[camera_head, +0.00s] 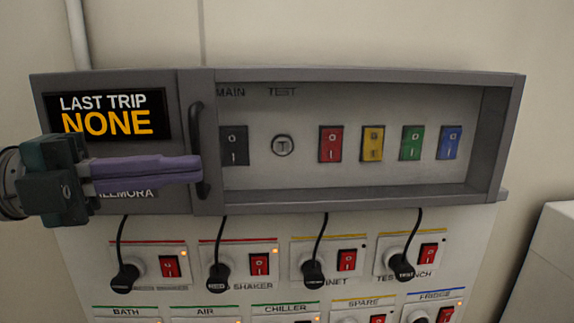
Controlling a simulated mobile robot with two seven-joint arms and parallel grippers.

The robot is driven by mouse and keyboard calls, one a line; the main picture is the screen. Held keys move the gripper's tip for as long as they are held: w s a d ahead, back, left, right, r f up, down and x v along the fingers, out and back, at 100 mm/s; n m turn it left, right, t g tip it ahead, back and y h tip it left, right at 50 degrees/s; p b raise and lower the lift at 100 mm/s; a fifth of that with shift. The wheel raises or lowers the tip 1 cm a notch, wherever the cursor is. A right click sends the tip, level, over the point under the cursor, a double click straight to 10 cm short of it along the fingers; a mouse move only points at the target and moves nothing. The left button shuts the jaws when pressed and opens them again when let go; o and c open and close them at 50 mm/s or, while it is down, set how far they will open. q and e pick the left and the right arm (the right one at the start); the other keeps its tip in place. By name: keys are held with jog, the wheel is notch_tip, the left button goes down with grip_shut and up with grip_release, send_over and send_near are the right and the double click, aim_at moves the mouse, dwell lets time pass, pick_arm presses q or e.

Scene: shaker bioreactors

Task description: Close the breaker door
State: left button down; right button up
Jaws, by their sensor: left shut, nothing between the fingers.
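The breaker door (208,110) appears as a grey frame around a window, with a dark vertical handle (196,118) along its left side. It looks flush or nearly flush with the breaker box; I cannot tell whether a small gap is left. Several breaker switches show inside the frame, including a red one (330,144) and a blue one (449,143). My left gripper (200,168) comes in from the left, its purple fingers shut and empty. Its tips overlap the lower handle; contact cannot be told. My right gripper is out of view.
Below is a white socket panel (200,226) with red switches and black plugs whose cords run upward. A white box (545,260) stands at the lower right.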

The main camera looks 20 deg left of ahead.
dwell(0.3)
pick_arm(q)
jog(key=v, duration=1)
notch_tip(320, 180, down, 14)
jog(key=w+d+f+n+t+y, duration=0.1)
jog(key=w+d+n+t+y, duration=0.15)
jog(key=n+y, duration=1.35)
jog(key=s+d+f+n+g+h, duration=0.2)
jog(key=s+d+f+n+g, duration=0.2)
jog(key=s+d+n+g, duration=0.65)
jog(key=w+p+v, duration=0.2)
jog(key=p+v, duration=1.9)
jog(key=shift+w+d+r+t, duration=0.2)
jog(key=shift+d+r+t, duration=0.2)
jog(key=shift+d+r, duration=0.3)
jog(key=shift+f, duration=0.1)
